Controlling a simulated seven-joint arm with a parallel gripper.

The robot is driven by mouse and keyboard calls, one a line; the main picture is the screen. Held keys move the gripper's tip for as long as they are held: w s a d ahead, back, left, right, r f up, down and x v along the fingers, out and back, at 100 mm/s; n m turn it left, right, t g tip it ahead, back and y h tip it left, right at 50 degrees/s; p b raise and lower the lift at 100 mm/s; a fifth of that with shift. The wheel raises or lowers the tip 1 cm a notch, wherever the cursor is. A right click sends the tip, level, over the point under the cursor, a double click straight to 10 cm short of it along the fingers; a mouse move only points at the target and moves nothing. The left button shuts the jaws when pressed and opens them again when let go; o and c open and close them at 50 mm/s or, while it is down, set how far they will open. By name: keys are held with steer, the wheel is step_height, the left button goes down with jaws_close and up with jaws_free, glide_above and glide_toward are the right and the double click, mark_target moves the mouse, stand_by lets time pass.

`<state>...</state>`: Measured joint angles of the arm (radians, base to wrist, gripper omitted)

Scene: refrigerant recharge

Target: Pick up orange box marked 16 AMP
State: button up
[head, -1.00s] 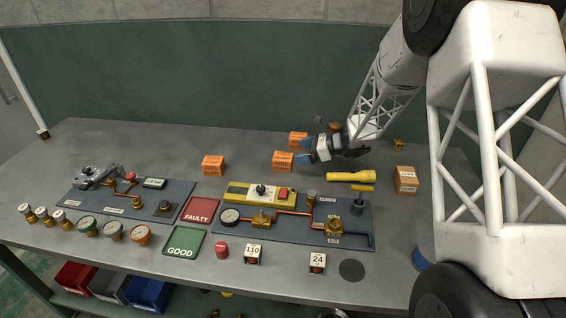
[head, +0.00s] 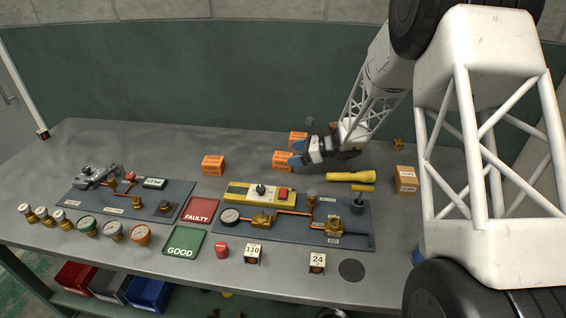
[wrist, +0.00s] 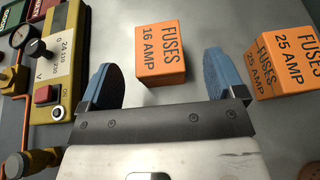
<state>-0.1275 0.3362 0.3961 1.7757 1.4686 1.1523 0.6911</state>
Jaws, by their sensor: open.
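The orange box marked "FUSES 16 AMP" (wrist: 160,55) lies ahead of and partly between my blue fingertips in the wrist view. In the head view it is the nearer box (head: 281,160) of the pair by my gripper, partly covered by a finger. My gripper (wrist: 158,78) is open, with a finger on either side and gaps to the box; it also shows in the head view (head: 298,153). I cannot tell how high the fingers are above the table. A second orange box, marked "FUSES 25 AMP" (wrist: 286,60), stands just right of the right finger in the wrist view.
A third orange box (head: 213,165) stands further left. A yellow device (head: 258,194) with a red button is close to the left finger's side. A yellow flashlight (head: 350,176) and a brown box (head: 405,180) lie to the right.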

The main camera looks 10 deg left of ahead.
mark_target(282, 156)
steer(key=shift+x, duration=2.6)
steer(key=shift+s+f, duration=0.15)
steer(key=c, duration=1)
steer(key=shift+r, duration=0.2)
steer(key=shift+c, duration=0.2)
steer(key=shift+r, duration=4.8)
